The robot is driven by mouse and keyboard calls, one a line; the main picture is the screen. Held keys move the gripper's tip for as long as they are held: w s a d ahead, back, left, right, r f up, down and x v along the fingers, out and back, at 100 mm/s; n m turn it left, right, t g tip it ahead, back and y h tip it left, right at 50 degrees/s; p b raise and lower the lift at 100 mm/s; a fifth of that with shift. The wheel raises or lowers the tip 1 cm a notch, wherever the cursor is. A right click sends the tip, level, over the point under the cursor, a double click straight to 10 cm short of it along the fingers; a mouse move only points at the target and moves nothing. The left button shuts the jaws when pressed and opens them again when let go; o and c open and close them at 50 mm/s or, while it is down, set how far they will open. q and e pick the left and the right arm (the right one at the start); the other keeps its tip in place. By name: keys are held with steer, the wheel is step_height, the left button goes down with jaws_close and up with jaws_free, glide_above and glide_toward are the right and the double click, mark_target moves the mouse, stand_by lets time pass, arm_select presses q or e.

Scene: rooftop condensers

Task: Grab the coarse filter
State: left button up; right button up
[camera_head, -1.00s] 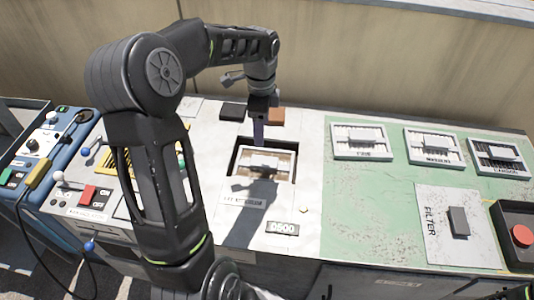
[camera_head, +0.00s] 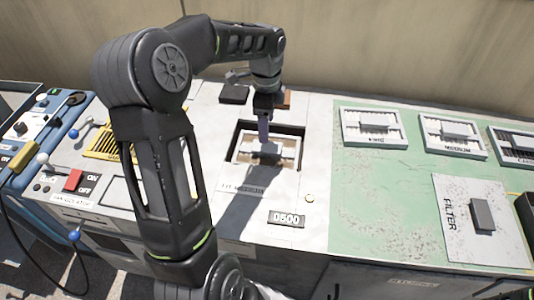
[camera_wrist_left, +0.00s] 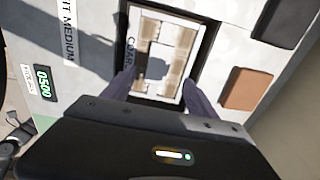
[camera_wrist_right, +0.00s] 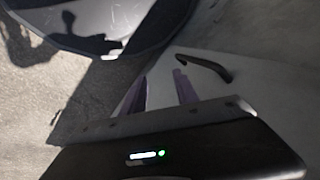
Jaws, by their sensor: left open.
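The coarse filter (camera_head: 284,152), a pale framed panel with a raised grip across it, lies in a dark-edged square opening in the white bench top. In the left wrist view the filter (camera_wrist_left: 187,42) carries a label that reads in part "COAR". My left gripper (camera_head: 264,140) is over it, pointing down. In the left wrist view its fingers (camera_wrist_left: 157,88) are apart, one towards each side of the filter, with nothing held. Contact with the filter cannot be told. My right gripper (camera_wrist_right: 160,92) shows only in its own wrist view, fingers apart and empty.
More framed filters (camera_head: 374,127) (camera_head: 453,136) lie on the green area at the right. A white FILTER plate (camera_head: 460,225) with a dark block is in front of them. Dark (camera_head: 234,94) and brown blocks sit behind the opening. A red switch (camera_head: 73,180) is at the left.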

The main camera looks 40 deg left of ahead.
mark_target(267, 146)
arm_select(q)
steer(key=shift+f, duration=0.1)
steer(key=shift+f, duration=1.2)
step_height(267, 146, down, 5)
steer(key=shift+d+f, duration=0.15)
steer(key=shift+c, duration=0.4)
jaws_close()
